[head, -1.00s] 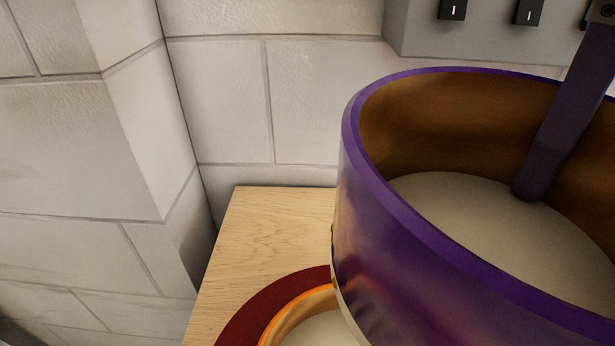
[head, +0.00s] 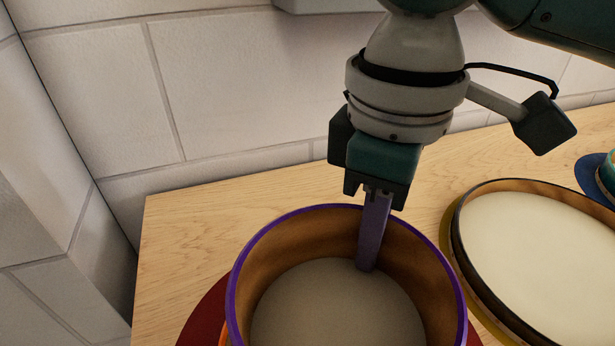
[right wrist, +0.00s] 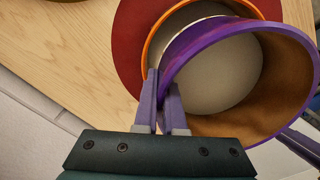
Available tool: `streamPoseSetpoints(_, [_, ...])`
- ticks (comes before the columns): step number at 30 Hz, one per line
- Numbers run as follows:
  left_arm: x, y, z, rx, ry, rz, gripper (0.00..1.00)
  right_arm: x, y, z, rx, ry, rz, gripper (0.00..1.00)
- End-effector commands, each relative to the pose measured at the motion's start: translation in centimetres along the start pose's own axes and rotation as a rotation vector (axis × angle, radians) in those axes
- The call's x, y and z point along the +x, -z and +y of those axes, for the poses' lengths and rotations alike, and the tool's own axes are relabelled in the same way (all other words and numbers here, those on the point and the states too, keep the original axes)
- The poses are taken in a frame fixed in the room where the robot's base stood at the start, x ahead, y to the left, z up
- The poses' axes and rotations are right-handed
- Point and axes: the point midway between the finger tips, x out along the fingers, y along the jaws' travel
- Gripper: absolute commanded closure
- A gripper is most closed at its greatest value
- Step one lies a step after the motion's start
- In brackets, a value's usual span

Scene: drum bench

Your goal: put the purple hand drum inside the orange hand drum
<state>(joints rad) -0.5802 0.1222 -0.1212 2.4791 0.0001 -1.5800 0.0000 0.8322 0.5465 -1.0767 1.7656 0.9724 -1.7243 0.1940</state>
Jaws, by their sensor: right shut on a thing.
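The purple hand drum (head: 238,262) shows its purple rim, brown inner wall and pale bottom at the lower middle of the head view. My right gripper (head: 372,235) is shut on its far wall, one finger inside; the right wrist view shows the grip (right wrist: 163,105). The orange hand drum (right wrist: 147,48) lies on a dark red mat (right wrist: 127,30), partly hidden by the purple drum, which overlaps its opening off-centre in the right wrist view. In the head view only an orange sliver shows. I cannot tell whether the purple drum's bottom is below the orange rim. My left gripper is not seen.
A wide black-rimmed drum (head: 458,243) with a pale head stands to the right on the wooden table (head: 190,235). A teal object on a blue mat (head: 592,178) is at the right edge. White block walls close off the back and left. The table's back left is bare.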

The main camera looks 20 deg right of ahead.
Motion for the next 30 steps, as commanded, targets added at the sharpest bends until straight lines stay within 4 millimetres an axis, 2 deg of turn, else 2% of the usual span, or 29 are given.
streamPoseSetpoints(6, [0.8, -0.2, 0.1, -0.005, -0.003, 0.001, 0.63, 3.4, -0.1, -0.1, 0.000, 0.002, -0.002, 1.00])
streamPoseSetpoints(9, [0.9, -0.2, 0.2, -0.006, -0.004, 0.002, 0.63, 4.2, 0.0, 0.0, -0.001, 0.001, 0.000, 1.00])
streamPoseSetpoints(17, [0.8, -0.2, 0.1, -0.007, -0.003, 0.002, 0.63, 4.2, 0.0, 0.0, -0.001, 0.000, 0.001, 1.00])
streamPoseSetpoints(30, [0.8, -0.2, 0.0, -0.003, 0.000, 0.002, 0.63, 5.4, 0.0, -0.1, -0.002, 0.001, 0.000, 1.00])
